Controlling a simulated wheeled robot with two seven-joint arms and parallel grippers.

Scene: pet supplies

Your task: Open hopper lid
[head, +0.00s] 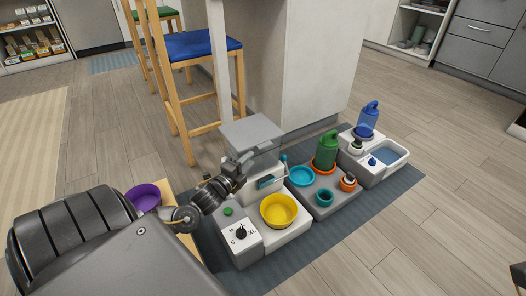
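The hopper is part of a white feeder unit on the floor mat. Its flat grey lid (252,130) lies across the top and looks closed. The feeder's white front (270,211) has a yellow bowl (278,210), a dial panel (240,234) and a green button (228,212). My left gripper (243,161) is at the near edge of the lid, in front of the hopper. Its fingers are small and dark here, and I cannot tell whether they touch the lid or how far apart they are. My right gripper is not in view.
Beside the feeder stand a grey station with a green bottle (326,151) and a white station with a blue bottle (368,118). A wooden stool with a blue seat (199,45) and a white counter end (305,75) stand behind. A purple bowl (143,197) is at left.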

